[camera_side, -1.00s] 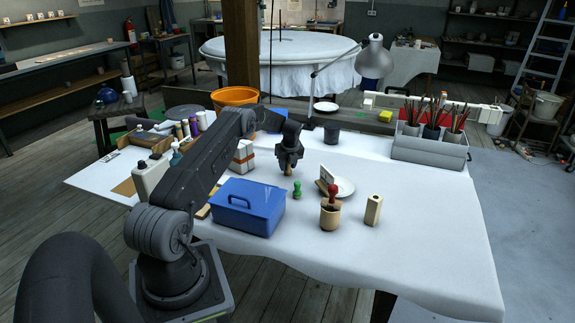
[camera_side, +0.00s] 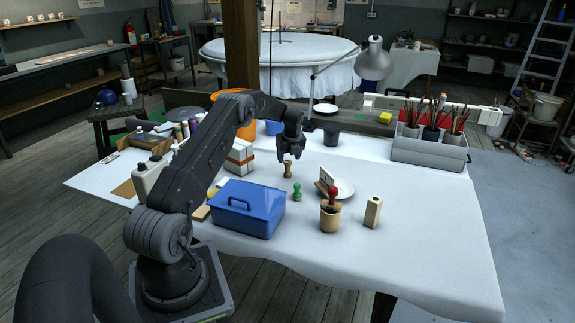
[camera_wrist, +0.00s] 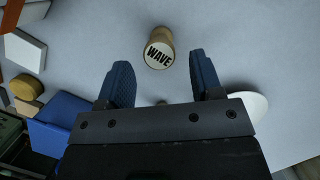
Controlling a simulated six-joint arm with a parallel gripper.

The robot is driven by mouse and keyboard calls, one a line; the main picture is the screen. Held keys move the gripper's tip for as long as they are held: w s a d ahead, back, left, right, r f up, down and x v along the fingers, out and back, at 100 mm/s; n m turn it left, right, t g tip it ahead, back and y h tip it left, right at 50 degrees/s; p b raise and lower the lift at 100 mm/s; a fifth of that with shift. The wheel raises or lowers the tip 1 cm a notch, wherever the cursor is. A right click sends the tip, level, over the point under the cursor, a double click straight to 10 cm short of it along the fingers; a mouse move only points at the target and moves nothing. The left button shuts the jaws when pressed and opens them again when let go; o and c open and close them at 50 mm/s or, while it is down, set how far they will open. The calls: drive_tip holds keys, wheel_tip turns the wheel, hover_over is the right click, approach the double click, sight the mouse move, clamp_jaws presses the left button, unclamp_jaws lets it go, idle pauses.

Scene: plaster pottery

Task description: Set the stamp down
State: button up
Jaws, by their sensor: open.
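The wooden stamp (camera_side: 287,169) stands upright on the white table, behind the small green-handled stamp. In the wrist view its round top (camera_wrist: 159,54) reads "WAVE", and it lies just beyond the gap between my fingers. My gripper (camera_side: 288,153) is above the stamp in the side view, pointing down. In the wrist view my gripper (camera_wrist: 160,64) has its two blue fingers wide apart, with nothing clamped between them.
A blue box (camera_side: 249,207) sits to the left front.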

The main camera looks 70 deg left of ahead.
drive_tip(key=w+d+r+n+t, duration=0.1)
drive_tip(key=w+d+r+n, duration=0.15)
drive_tip(key=d+r, duration=1.25)
drive_tip(key=s+d+r+n+t, duration=0.1)
drive_tip(key=s+d+r+n, duration=0.15)
drive_tip(key=d+r, duration=0.3)
drive_tip(key=s+d+r+n+t, duration=0.1)
drive_tip(key=d+r+n, duration=0.25)
drive_tip(key=d, duration=0.25)
drive_tip(key=s+d+r+n+t+h, duration=0.1)
drive_tip(key=s+d+n, duration=0.9)
drive_tip(key=s+d, duration=1.2)
drive_tip(key=shift+s+d+t+h, duration=0.35)
drive_tip(key=shift+s+t+h, duration=0.3)
drive_tip(key=shift+h, duration=0.45)
drive_tip(key=shift+r, duration=0.1)
